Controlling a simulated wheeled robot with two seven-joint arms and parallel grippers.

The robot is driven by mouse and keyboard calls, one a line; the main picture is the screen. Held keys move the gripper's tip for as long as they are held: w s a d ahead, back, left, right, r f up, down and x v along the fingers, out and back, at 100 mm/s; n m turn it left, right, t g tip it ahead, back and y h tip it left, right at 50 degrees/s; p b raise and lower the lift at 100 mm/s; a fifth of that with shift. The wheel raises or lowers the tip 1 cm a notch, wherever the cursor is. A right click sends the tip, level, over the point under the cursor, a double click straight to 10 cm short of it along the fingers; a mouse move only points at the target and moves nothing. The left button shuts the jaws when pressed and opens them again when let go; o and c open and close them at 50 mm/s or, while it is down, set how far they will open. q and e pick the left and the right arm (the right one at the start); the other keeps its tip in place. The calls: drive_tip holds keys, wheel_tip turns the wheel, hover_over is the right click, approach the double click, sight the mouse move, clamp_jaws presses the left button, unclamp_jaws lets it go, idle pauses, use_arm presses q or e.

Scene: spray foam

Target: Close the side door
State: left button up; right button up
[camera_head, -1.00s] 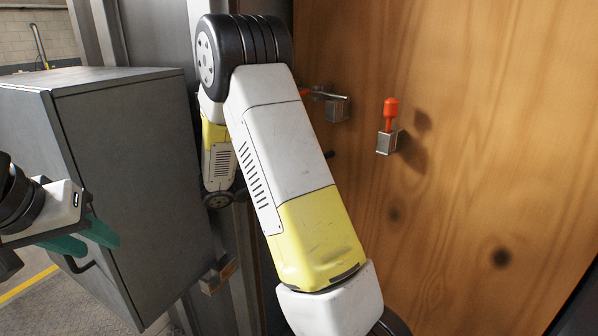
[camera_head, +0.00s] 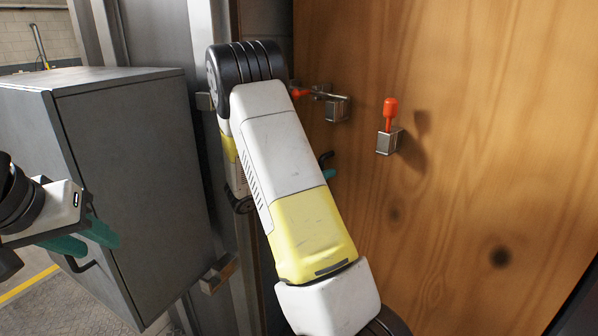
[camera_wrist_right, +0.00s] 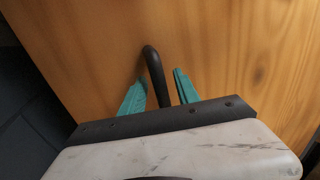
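The side door (camera_head: 480,120) is a large wooden panel filling the right of the head view. Its black handle (camera_wrist_right: 154,75) shows in the right wrist view and sticks out from the wood. My right gripper (camera_wrist_right: 160,86) is open, with one teal finger on each side of the handle and visible gaps between. In the head view my right arm hides most of that gripper; a teal fingertip (camera_head: 329,174) shows beside the black handle end (camera_head: 325,158). My left gripper (camera_head: 84,240) is open and empty at the left, in front of a grey cabinet.
The grey cabinet (camera_head: 140,170) stands left of the door. A metal latch with a red end (camera_head: 336,108) and a bracket holding a red-handled pin (camera_head: 390,115) are on the door. A grey metal frame (camera_head: 215,190) stands between cabinet and door.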

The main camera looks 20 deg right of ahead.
clamp_jaws()
idle(1.4)
